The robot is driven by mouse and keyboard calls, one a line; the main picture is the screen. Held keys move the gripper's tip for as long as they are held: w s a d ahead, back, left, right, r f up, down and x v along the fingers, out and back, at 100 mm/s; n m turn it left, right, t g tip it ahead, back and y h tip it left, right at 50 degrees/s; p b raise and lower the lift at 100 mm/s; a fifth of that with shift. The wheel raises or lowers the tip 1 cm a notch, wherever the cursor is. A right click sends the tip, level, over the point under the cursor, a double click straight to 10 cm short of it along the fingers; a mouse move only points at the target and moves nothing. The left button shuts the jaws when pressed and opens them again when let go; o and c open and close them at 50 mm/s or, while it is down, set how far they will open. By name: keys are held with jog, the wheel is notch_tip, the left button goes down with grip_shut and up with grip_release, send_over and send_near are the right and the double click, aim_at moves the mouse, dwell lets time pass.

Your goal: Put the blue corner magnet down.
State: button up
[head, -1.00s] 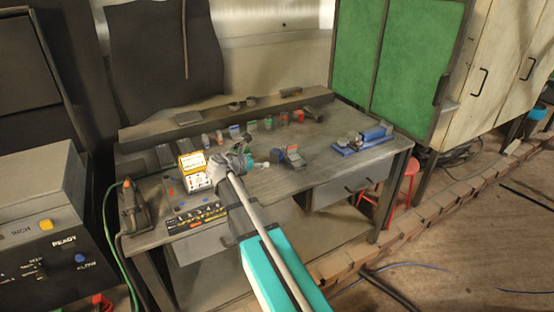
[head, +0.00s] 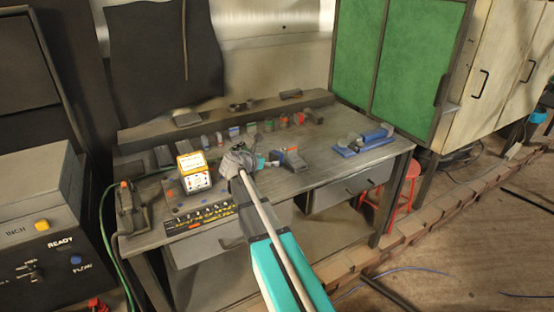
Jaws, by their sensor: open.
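My gripper (head: 266,161) is over the middle of the workbench, at the end of my arm. It is open, but the fingers are small and partly hidden behind the wrist. A small blue piece (head: 277,155) shows just right of the fingertips. It may be the blue corner magnet, but it is too small to tell its shape, or whether it touches the fingers or the bench. A grey block with a red part (head: 293,160) is close on its right.
The workbench (head: 325,165) has a row of small coloured items along the back. A yellow-and-white meter box (head: 194,172) and a dark tool strip (head: 201,216) are on the left. A blue vise-like tool (head: 364,141) is on the right. Bare bench lies between the grey block and the vise.

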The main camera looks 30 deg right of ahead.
aim_at(274, 158)
jog(key=shift+b+x, duration=0.7)
jog(key=shift+x, duration=1.4)
jog(key=shift+c, duration=0.3)
jog(key=c, duration=1.2)
jog(key=shift+r, duration=0.2)
jog(key=shift+c, duration=0.2)
notch_tip(274, 158, up, 3)
jog(key=p, duration=0.3)
jog(key=s+a+r+p, duration=0.4)
jog(key=s+r+p, duration=0.5)
jog(key=s, duration=0.4)
jog(key=shift+s+r+p, duration=0.2)
jog(key=shift+r+p, duration=0.15)
jog(key=shift+p, duration=0.2)
jog(key=shift+a, duration=0.1)
